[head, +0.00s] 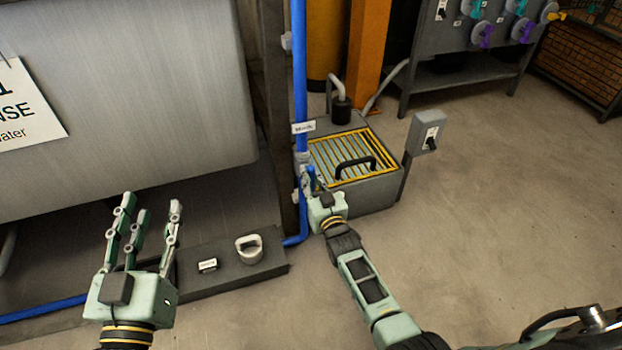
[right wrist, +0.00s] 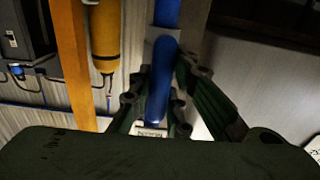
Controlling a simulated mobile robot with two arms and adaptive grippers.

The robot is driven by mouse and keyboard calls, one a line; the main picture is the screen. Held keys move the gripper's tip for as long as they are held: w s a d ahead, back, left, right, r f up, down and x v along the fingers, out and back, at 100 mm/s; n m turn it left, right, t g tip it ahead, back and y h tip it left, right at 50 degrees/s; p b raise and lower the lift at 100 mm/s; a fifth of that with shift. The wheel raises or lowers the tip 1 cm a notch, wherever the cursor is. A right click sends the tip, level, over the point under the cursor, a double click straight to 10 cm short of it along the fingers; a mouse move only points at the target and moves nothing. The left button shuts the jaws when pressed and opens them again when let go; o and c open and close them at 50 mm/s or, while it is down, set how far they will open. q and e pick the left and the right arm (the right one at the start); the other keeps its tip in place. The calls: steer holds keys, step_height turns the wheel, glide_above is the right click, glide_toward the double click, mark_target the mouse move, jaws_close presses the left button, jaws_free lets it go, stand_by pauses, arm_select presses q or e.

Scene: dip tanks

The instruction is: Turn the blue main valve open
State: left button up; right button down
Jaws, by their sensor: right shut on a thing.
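The blue main valve sits on the upright blue pipe (head: 299,70), below a small white label (head: 303,127). Its blue handle (head: 311,175) shows just above my right gripper (head: 315,188). In the right wrist view the blue handle (right wrist: 158,85) lies between the fingers of my right gripper (right wrist: 155,105), which is shut on it. The handle looks roughly in line with the pipe there; its exact angle is hard to tell. The fingers and palm hide part of the valve. My left gripper (head: 148,208) is open and empty, fingers up, in front of the tank.
A large grey tank (head: 130,90) fills the left. A low dark plinth (head: 235,270) carries a white knob (head: 249,248). A grey box with a yellow grate (head: 385,180) and a switch box (head: 428,132) stand right of the pipe.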

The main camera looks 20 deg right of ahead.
steer(key=shift+f, duration=0.1)
steer(key=c, duration=1.6)
jaws_free()
steer(key=shift+c, duration=0.2)
steer(key=s, duration=1.2)
steer(key=shift+d, duration=0.2)
